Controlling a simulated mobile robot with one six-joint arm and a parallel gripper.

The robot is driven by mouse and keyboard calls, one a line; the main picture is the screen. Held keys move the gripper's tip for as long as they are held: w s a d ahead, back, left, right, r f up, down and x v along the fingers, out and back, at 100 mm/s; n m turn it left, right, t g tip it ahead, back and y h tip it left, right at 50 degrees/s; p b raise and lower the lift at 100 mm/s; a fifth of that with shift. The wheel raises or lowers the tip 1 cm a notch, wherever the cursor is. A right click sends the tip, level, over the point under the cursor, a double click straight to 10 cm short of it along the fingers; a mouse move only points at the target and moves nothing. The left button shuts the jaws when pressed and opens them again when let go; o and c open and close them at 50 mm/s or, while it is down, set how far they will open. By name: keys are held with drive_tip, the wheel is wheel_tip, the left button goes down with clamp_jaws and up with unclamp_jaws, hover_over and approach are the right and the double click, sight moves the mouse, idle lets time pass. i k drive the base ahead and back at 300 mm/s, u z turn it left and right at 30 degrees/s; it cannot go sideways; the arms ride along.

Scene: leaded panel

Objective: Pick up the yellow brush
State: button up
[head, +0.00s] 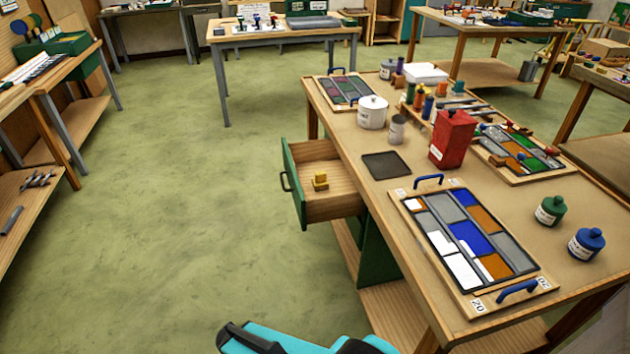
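A small yellow object (320,182), which looks like the yellow brush, lies in the open drawer (333,207) on the left side of the workbench. It has a low blocky shape with a raised part, and its details are too small to make out. The drawer has a green front with a dark handle, and I see nothing else in it. A teal and black part of my own arm shows at the bottom edge of the head view, well below and apart from the drawer. I cannot see my gripper's fingers.
The workbench (400,215) carries a leaded panel (470,240) with blue handles, a dark tray (386,166), a red can (452,138), a white pot (372,112), and green and blue jars (587,243). Green floor (190,215) left of the drawer is clear. Other benches stand around.

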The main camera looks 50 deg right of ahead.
sight(320, 182)
drive_tip(key=i, duration=0.95)
drive_tip(key=z, duration=0.05)
